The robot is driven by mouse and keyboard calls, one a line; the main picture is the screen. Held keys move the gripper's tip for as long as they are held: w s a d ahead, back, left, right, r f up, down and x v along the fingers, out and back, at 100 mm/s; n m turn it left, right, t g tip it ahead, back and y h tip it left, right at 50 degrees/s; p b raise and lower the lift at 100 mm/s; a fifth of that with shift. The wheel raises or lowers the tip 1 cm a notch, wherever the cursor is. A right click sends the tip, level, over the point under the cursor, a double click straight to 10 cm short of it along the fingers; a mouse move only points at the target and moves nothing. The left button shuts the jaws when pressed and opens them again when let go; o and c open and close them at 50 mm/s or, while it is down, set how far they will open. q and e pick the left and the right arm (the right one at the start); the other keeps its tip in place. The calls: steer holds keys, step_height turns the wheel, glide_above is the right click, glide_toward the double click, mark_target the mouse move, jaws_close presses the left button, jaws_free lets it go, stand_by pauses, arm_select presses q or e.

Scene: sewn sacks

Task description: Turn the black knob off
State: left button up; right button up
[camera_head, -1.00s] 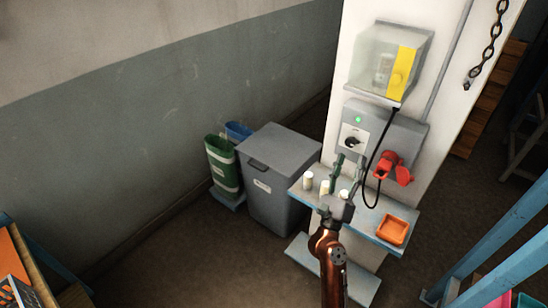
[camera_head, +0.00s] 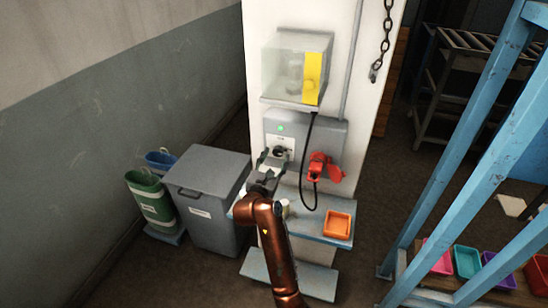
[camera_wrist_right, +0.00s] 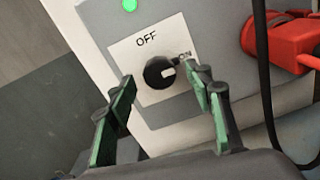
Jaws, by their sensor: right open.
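The black knob (camera_wrist_right: 158,73) sits on a white plate (camera_wrist_right: 125,50) on the grey wall box (camera_head: 330,133). In the right wrist view its pale mark points right, toward the word ON; OFF is printed above it. My right gripper (camera_wrist_right: 162,88) is open and empty, its green-padded fingers on either side of the knob in that view. Whether they touch it I cannot tell. In the head view the gripper (camera_head: 272,161) is at the plate and partly covers it. A green light (camera_head: 280,128) glows above the plate. My left gripper is not in view.
A red plug (camera_head: 319,168) with a black cable is right of the knob. A clear cover box with a yellow strip (camera_head: 312,78) hangs above. Below is a shelf (camera_head: 305,225) with an orange tray (camera_head: 338,224). A grey bin (camera_head: 208,195) stands left.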

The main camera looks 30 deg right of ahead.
steer(key=shift+w+d, duration=0.25)
steer(key=shift+s, duration=0.1)
steer(key=shift+c, duration=0.4)
